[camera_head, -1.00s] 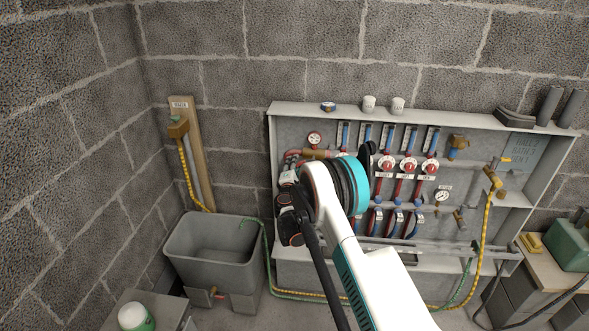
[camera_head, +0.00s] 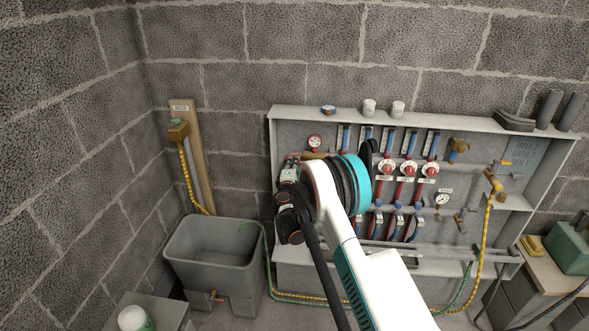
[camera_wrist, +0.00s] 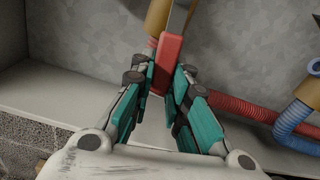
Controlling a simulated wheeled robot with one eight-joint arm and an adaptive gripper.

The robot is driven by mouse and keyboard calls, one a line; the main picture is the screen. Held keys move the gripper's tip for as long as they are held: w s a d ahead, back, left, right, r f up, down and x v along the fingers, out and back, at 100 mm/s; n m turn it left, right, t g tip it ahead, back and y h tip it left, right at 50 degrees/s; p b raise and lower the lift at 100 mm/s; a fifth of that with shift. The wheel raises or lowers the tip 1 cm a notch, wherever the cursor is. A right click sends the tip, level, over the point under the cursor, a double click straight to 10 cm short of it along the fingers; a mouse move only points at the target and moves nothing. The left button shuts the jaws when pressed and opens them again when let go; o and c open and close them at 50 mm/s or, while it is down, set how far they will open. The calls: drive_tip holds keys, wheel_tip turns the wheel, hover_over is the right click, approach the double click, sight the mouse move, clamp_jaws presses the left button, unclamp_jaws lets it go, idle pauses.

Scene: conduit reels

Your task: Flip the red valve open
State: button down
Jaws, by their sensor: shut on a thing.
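The red valve handle (camera_wrist: 168,62) shows in the wrist view as a red lever hanging down from a brass fitting. My gripper (camera_wrist: 162,88) is around it, with one teal-and-grey finger on each side, and is shut on it. The brass valve body (camera_wrist: 158,18) is just above the fingers. In the head view my arm and wrist cover the valve and the gripper's fingertips, at the left end of the open grey cabinet (camera_head: 350,112).
Red and blue corrugated conduits (camera_wrist: 245,107) run to the right of my gripper. Red-dialled valves (camera_head: 408,168) and a gauge (camera_head: 314,142) are in the cabinet. A grey sink (camera_head: 215,272) stands left of it. A yellow hose (camera_head: 487,225) hangs at right.

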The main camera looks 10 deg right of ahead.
drive_tip(key=shift+r+m, duration=0.5)
drive_tip(key=shift+m, duration=0.3)
drive_tip(key=c, duration=1.5)
unclamp_jaws()
drive_tip(key=shift+s+a, duration=0.1)
drive_tip(key=v, duration=1.2)
drive_tip(key=shift+r, duration=0.1)
